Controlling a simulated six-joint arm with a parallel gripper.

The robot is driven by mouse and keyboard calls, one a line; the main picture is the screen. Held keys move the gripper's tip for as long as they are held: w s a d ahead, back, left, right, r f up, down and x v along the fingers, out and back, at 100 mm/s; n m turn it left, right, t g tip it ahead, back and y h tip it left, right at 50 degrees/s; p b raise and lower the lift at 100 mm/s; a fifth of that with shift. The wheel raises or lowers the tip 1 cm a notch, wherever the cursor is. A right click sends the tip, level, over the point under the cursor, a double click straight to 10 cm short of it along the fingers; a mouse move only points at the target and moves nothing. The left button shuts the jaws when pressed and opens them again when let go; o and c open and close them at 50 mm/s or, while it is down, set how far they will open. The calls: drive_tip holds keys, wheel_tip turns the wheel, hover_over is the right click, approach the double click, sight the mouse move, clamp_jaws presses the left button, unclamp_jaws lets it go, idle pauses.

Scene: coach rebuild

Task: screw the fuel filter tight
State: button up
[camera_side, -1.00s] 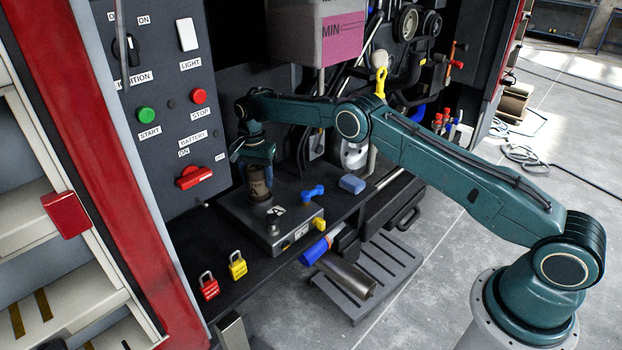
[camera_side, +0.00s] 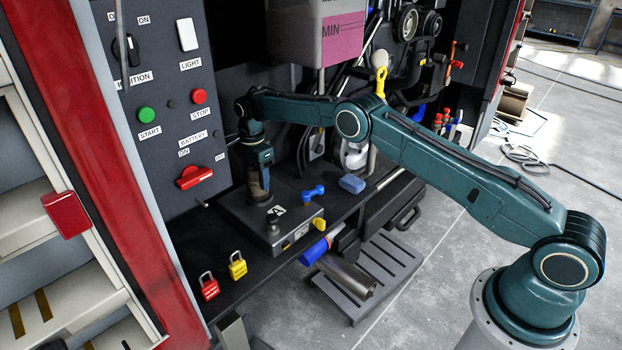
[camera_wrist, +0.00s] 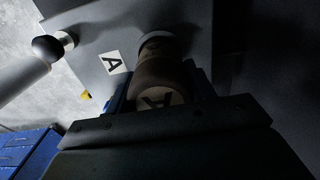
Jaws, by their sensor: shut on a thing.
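The fuel filter is a dark brown cylinder (camera_side: 258,187) standing upright on a dark block (camera_side: 240,217) on the shelf, at a spot beside a white label with an A. My gripper (camera_side: 259,172) points down over the filter and is shut on it. In the wrist view the filter (camera_wrist: 160,85) shows between the jaws, with a letter A on it and a pale ring at its far end. The block's face with its A label (camera_wrist: 113,62) lies beyond. The joint between filter and block is mostly hidden.
A knobbed post (camera_side: 273,220) stands on the block's front corner. A blue handle (camera_side: 312,192), a blue sponge-like block (camera_side: 352,184) and a yellow knob (camera_side: 318,224) are to the right. Yellow (camera_side: 237,265) and red (camera_side: 208,286) padlocks lie in front. The control panel (camera_side: 165,110) is close on the left.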

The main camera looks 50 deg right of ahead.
drive_tip(key=shift+w+r, duration=0.15)
drive_tip(key=shift+r, duration=0.25)
drive_tip(key=m, duration=0.5)
drive_tip(key=shift+r, duration=0.1)
drive_tip(key=shift+m, duration=0.3)
drive_tip(key=shift+c, duration=1)
drive_tip(key=shift+m, duration=0.3)
